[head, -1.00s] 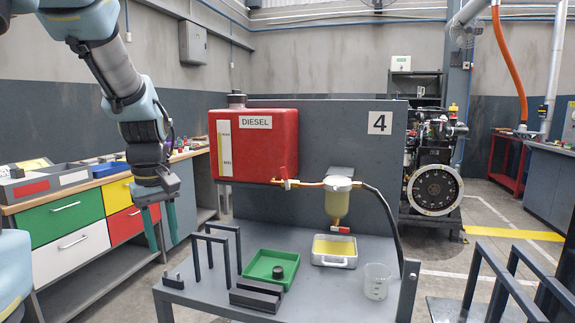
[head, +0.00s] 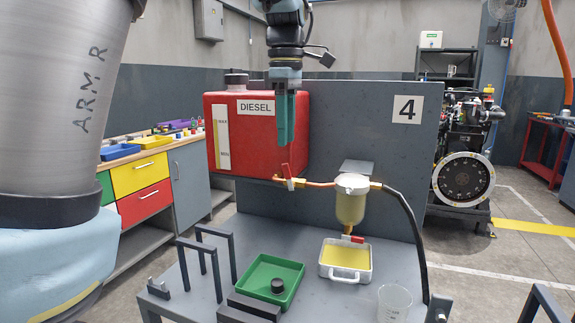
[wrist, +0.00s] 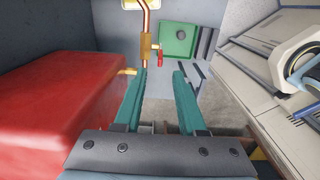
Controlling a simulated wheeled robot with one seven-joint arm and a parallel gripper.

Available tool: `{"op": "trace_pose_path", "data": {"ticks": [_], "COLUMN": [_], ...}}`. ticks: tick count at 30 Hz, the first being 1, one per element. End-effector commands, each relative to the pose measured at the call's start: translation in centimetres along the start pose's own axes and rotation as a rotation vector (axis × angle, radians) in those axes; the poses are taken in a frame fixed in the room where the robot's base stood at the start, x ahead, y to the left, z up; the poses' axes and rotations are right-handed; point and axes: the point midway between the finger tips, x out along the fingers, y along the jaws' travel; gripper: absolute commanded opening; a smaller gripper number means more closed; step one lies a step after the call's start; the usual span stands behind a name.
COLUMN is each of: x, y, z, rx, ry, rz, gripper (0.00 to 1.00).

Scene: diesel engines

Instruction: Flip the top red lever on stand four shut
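The stand's dark panel (head: 372,140) bears a "4" sign. The top red lever (head: 288,175) sits on a brass valve on the copper pipe (head: 318,184) between the red diesel tank (head: 225,150) and the filter. It stands near upright, across the pipe. In the wrist view the red lever (wrist: 161,58) is beside the brass valve (wrist: 146,46), beyond the fingertips. My gripper (head: 284,144) points down just above the lever, in front of the tank. In the wrist view my gripper (wrist: 160,74) is open and empty, its teal fingers apart.
A second red lever (head: 354,238) is under the filter bowl (head: 350,205), above a metal tray (head: 325,270). A green tray (head: 248,282), a beaker (head: 394,302) and dark upright frames (head: 215,268) stand on the bench. The tank is close on the left in the wrist view.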

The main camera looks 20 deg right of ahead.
Motion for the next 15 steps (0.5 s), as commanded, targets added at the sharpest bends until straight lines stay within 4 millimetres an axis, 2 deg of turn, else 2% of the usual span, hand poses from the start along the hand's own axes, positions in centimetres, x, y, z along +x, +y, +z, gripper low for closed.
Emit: {"op": "trace_pose_path", "data": {"ticks": [6,12,15], "x": [4.2,6.9,7.5], "y": [-0.1,-0.1,0.0], "z": [0.0,0.0,0.0], "rx": [0.002,0.002,0.002], "ry": [0.001,0.001,0.001], "rz": [-0.005,-0.003,0.0], "gripper": [0.4,0.4,0.4]}}
